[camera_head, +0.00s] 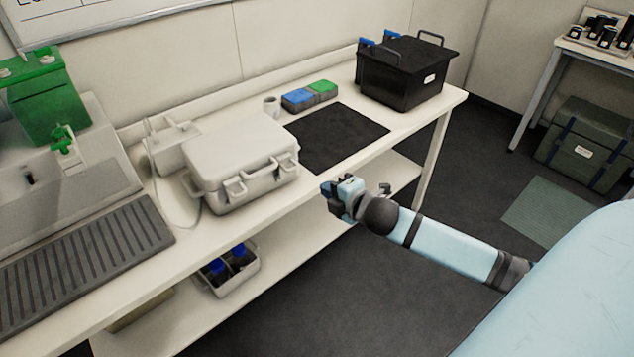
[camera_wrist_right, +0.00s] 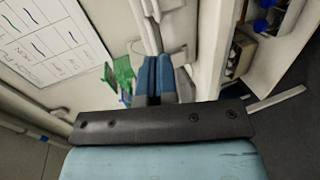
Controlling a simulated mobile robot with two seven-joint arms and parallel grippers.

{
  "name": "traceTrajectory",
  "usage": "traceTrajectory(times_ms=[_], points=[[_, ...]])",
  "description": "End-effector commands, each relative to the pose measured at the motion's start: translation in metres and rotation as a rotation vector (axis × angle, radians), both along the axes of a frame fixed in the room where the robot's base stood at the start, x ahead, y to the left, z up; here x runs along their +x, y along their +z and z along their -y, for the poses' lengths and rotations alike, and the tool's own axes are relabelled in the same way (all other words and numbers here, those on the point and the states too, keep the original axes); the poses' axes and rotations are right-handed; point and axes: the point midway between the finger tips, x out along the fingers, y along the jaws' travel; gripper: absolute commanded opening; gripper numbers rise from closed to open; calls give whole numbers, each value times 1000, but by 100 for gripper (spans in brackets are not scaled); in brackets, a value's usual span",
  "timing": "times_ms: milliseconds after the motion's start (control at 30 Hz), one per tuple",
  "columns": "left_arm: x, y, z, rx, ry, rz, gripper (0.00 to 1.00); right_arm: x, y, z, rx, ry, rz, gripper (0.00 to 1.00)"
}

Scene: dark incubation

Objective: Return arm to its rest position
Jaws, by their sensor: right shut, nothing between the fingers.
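My right gripper (camera_head: 338,191) is in the head view, at the end of the light blue arm that comes in from the right. It is shut and empty, in front of the bench's front edge near the dark mat. In the right wrist view, the two blue fingers (camera_wrist_right: 155,78) lie together with nothing between them. My left gripper is not in the head view.
On the white bench (camera_head: 222,226) stand a closed white case (camera_head: 240,160), a black mat (camera_head: 338,137), a black lidded box (camera_head: 402,78) and blue and green blocks (camera_head: 310,94). A lower shelf holds a bottle bin (camera_head: 228,272). A green chest (camera_head: 588,142) stands right. Dark floor is open between.

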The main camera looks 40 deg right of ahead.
Motion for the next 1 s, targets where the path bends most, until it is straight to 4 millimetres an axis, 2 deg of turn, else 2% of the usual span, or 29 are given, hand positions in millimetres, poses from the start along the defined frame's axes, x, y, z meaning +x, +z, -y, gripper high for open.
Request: traceTrajectory(times_ms=[133, 367, 500, 567, 667, 800, 900, 1000], points=[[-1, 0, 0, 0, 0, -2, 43, -12, 3, 0, 1, 0, -1, 0], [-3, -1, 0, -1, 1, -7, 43, -14, 4, 1, 1, 0, 0, 0], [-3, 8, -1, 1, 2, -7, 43, -23, -2, -8, 74, -12, -30, 0], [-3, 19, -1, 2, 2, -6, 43, -37, -12, -21, 181, -30, -71, 0], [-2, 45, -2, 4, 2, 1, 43, -72, -34, -55, 445, -94, -174, 0], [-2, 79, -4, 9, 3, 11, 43, -131, -59, -111, 859, -235, -323, 0], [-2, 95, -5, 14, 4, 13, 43, -166, -68, -146, 1099, -340, -402, 0], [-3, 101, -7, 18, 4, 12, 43, -190, -72, -169, 1262, -423, -452, 0]])
